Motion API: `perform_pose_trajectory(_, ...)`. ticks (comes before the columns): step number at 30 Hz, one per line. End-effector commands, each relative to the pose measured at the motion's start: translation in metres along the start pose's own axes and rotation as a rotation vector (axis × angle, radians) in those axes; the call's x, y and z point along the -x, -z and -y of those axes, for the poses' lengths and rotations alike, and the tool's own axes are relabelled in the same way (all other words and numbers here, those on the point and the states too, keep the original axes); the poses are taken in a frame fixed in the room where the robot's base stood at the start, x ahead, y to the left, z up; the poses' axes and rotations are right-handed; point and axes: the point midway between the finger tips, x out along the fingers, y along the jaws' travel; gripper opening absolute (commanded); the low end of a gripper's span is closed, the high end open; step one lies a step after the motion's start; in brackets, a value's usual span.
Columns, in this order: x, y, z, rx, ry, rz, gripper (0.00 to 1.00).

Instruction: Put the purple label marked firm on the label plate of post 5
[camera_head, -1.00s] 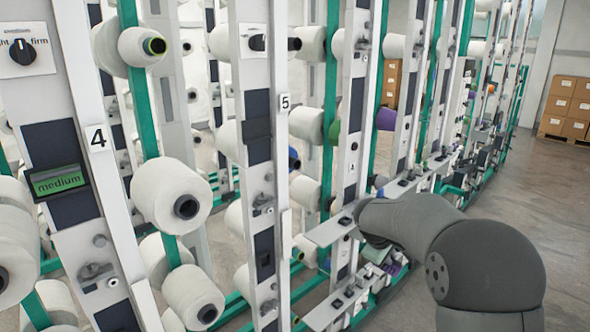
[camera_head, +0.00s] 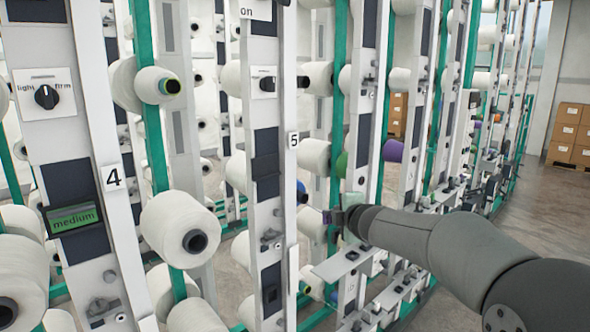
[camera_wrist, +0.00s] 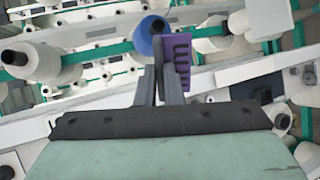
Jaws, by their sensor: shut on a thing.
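My gripper (camera_wrist: 163,72) is shut on a purple label (camera_wrist: 181,62), which stands up between the fingers in the wrist view. Dark letters, partly hidden, read along it; the end looks like "rm". In the head view my gripper (camera_head: 336,216) is small, to the right of post 5 (camera_head: 259,104), and the label is hard to make out. Post 5 carries a white sign with the number 5 (camera_head: 293,140). A dark plate (camera_head: 271,280) sits low on its front, and no coloured label shows there.
Post 4 (camera_head: 68,130) at the left bears a green label reading medium (camera_head: 74,216). White yarn cones (camera_head: 180,229) jut out between the posts. Cardboard boxes (camera_head: 570,135) stand far right by open floor.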

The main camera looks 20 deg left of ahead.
Motion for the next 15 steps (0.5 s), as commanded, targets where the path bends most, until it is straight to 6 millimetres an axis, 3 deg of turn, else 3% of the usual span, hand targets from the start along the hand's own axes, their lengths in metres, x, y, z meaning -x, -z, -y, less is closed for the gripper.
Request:
perform_pose_trajectory(5, 0.006, 0.021, -0.03, 0.035, -0.08, -0.114, 0.0)
perform_pose_trajectory(15, 0.032, 0.094, -0.096, 0.081, -0.257, -0.421, 0.0)
